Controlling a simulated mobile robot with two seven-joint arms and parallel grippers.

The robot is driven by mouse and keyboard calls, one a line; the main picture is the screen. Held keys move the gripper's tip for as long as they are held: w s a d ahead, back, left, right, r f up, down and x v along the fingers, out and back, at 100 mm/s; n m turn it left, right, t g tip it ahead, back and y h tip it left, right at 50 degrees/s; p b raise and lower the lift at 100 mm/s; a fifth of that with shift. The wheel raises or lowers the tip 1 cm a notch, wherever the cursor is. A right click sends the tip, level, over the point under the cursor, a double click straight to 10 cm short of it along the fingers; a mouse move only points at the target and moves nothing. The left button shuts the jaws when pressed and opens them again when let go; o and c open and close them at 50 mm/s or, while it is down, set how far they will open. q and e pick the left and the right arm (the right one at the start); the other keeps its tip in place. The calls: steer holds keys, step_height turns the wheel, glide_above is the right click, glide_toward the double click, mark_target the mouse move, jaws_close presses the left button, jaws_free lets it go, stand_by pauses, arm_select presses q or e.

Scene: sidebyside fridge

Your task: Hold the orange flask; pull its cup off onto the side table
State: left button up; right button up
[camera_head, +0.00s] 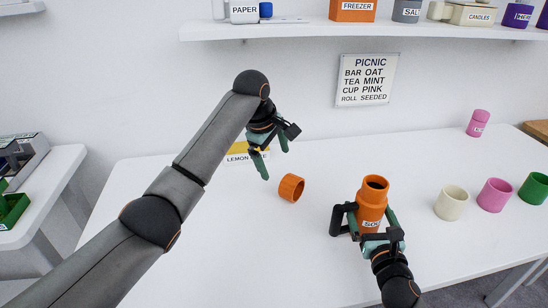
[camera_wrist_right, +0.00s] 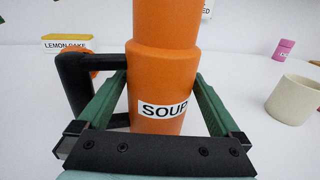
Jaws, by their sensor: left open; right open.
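The orange flask (camera_head: 371,203), labelled SOUP, stands upright on the white table (camera_head: 300,255); its top opening shows dark and uncovered. It also fills the middle of the right wrist view (camera_wrist_right: 163,70), its black handle on the left. My right gripper (camera_head: 376,226) is open, its green fingers on either side of the lower flask body. The orange cup (camera_head: 288,188) is on the white table, left of the flask and apart from it; I cannot tell whether it is tipped. My left gripper (camera_head: 274,160) is open and empty, behind and left of the cup.
A lemon cake box (camera_head: 238,154) is behind my left gripper. Cream (camera_head: 452,203), pink (camera_head: 494,195) and green (camera_head: 535,188) cups stand at the right. A separate white table (camera_head: 50,180) with a green crate (camera_head: 12,208) is at far left. The front middle is clear.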

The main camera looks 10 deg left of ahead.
steer(key=v, duration=1.2)
steer(key=shift+s, duration=0.1)
